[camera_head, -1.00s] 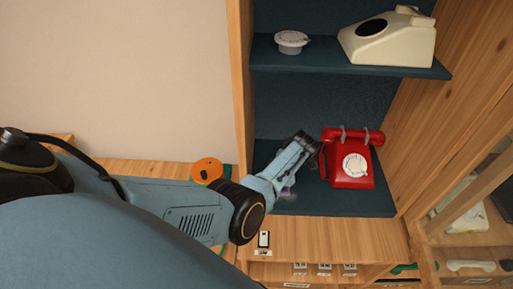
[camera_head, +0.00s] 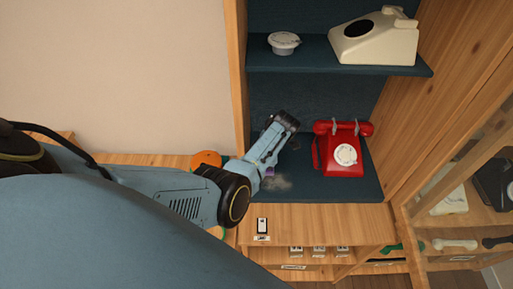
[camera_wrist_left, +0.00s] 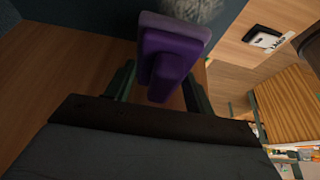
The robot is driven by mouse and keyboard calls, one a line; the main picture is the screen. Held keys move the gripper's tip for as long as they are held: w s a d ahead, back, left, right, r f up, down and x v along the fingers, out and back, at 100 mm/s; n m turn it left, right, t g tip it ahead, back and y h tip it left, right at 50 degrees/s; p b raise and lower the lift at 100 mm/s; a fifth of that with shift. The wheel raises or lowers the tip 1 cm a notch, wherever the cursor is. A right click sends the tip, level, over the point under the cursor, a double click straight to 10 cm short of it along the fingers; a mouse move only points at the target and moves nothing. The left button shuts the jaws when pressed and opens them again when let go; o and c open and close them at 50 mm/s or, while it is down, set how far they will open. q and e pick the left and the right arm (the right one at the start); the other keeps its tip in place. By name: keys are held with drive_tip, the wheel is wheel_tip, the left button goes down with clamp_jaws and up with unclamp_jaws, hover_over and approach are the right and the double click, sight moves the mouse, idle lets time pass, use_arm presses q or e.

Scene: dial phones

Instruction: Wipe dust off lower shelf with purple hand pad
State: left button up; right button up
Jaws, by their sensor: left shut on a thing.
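The lower shelf (camera_head: 330,188) is a dark blue board in a wooden cabinet. A grey dust patch (camera_head: 279,184) lies on its left part; its fuzzy edge also shows at the top of the left wrist view (camera_wrist_left: 195,8). My left gripper (camera_head: 268,165) reaches in over the shelf's left side. It is shut on the purple hand pad (camera_wrist_left: 165,55), gripping its handle between the two fingers. In the head view the pad is mostly hidden by the gripper. The pad is beside the dust; contact with the shelf is unclear. My right gripper is not in view.
A red dial phone (camera_head: 342,148) stands on the lower shelf, right of my gripper. The upper shelf (camera_head: 330,58) holds a cream phone (camera_head: 376,38) and a white dial (camera_head: 284,43). The cabinet's left wooden side (camera_head: 238,75) is close to my arm.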

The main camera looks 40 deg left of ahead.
use_arm(q)
drive_tip(key=shift+r+p, duration=0.9)
drive_tip(key=shift+r, duration=0.35)
drive_tip(key=shift+f, duration=0.1)
drive_tip(key=shift+w+r+b, duration=0.2)
drive_tip(key=shift+w+b, duration=0.35)
drive_tip(key=w+d+r+m+t+b, duration=0.4)
drive_tip(key=w+d+r+m+b, duration=0.2)
drive_tip(key=d+r+m+b, duration=0.35)
drive_tip(key=s+d+m+t+h+b, duration=0.1)
drive_tip(key=s+m+t+h+b, duration=0.2)
drive_tip(key=s+m, duration=0.8)
drive_tip(key=m+h+b, duration=0.1)
drive_tip(key=m+b, duration=0.1)
drive_tip(key=m, duration=0.2)
drive_tip(key=shift+s+d+r+b, duration=0.2)
drive_tip(key=shift+r+b, duration=0.1)
drive_tip(key=shift+b, duration=0.1)
